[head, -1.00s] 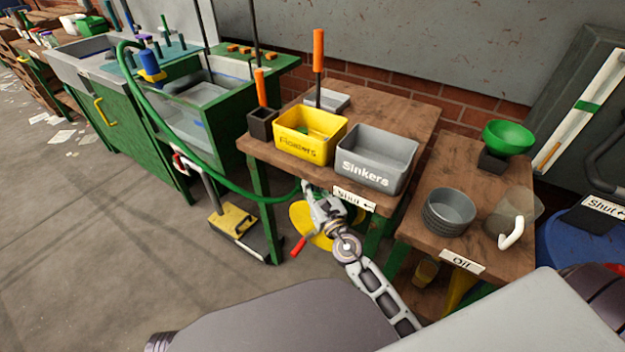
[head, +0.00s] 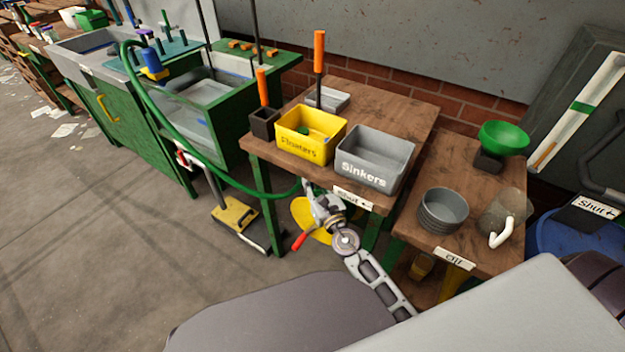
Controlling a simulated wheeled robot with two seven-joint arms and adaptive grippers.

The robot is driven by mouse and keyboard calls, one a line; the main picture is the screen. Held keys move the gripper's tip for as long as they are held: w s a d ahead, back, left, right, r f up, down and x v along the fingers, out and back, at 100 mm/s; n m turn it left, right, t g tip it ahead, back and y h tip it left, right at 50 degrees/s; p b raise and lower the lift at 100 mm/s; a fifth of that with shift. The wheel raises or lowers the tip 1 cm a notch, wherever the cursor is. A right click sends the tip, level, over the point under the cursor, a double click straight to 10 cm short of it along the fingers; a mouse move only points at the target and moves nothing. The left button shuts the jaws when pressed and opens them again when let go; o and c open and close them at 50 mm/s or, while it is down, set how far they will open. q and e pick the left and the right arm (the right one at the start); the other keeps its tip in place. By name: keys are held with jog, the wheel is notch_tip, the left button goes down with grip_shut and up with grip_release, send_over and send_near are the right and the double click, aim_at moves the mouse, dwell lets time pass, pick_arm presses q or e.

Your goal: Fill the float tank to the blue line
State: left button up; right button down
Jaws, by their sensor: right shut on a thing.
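The float tank (head: 199,132) is a clear-fronted tank in the green bench at the left, with a bluish water surface inside. Its blue line is too small to tell against the water. My left gripper is out of view.
The table (head: 402,112) holds a yellow Floaters bin (head: 309,148) and a grey Sinkers bin (head: 365,181). A side table (head: 460,200) carries a grey pot (head: 443,210), a clear jug (head: 500,215) and a green bowl (head: 503,136).

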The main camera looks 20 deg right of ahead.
jog(key=shift+r, duration=0.1)
jog(key=c, duration=1.3)
grip_release()
jog(key=shift+w+a, duration=0.1)
jog(key=shift+s+f, duration=0.25)
jog(key=shift+s, duration=0.55)
jog(key=shift+s+d+f, duration=0.1)
jog(key=shift+s+d, duration=0.05)
jog(key=shift+s, duration=1.6)
jog(key=shift+s+d+f, duration=0.15)
jog(key=shift+s+d, duration=0.05)
jog(key=shift+s, duration=1.5)
jog(key=shift+s+d+f, duration=0.1)
jog(key=shift+s+d, duration=0.05)
jog(key=shift+s, duration=1.6)
